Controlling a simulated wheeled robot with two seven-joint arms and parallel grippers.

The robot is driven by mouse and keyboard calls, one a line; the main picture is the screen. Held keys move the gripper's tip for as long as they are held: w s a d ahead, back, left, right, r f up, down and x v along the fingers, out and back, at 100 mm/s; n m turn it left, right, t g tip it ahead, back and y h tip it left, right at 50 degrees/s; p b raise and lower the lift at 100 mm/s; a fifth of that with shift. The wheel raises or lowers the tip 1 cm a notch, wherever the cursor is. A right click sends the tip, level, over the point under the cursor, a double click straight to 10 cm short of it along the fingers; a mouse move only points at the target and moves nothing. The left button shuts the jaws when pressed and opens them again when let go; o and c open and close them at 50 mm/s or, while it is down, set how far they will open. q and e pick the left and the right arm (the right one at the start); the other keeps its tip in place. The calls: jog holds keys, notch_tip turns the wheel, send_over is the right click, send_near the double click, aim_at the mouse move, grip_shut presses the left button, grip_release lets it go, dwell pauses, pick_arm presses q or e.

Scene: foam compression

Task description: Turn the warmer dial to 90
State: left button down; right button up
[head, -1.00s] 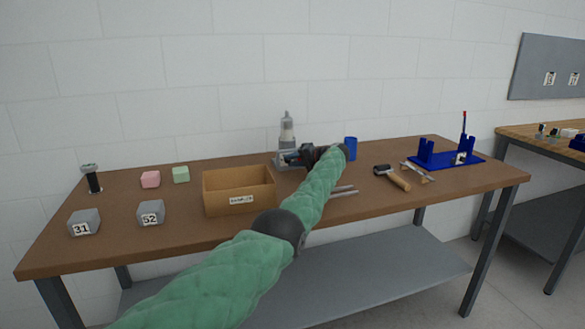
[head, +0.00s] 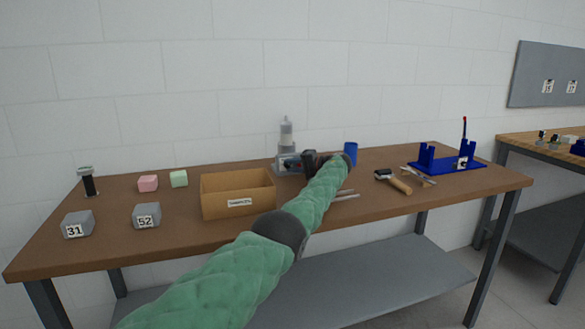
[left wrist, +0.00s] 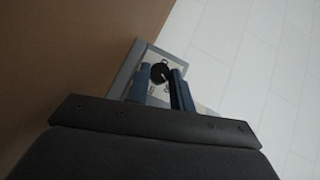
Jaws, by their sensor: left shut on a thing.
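The warmer (head: 281,170) is a grey unit at the back of the brown table, with a clear bottle (head: 286,133) upright on it. Its front is mostly hidden behind my left gripper (head: 297,162) in the head view. In the left wrist view the warmer's panel (left wrist: 143,62) is light with a grey edge, and its round black dial (left wrist: 159,73) sits between the blue fingertips of my left gripper (left wrist: 162,75). The gripper is shut on the dial. The dial's markings are too small to read. My right gripper is not in view.
An open cardboard box (head: 238,208) stands left of my arm. A blue cup (head: 351,148) is right of the warmer. Grey blocks (head: 77,224), a pink block (head: 148,183) and a green block (head: 179,178) are left.

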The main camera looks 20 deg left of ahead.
pick_arm(q)
jog(key=shift+d, duration=0.15)
jog(key=c, duration=1.2)
grip_release()
jog(key=shift+v, duration=3.9)
jog(key=shift+f, duration=0.1)
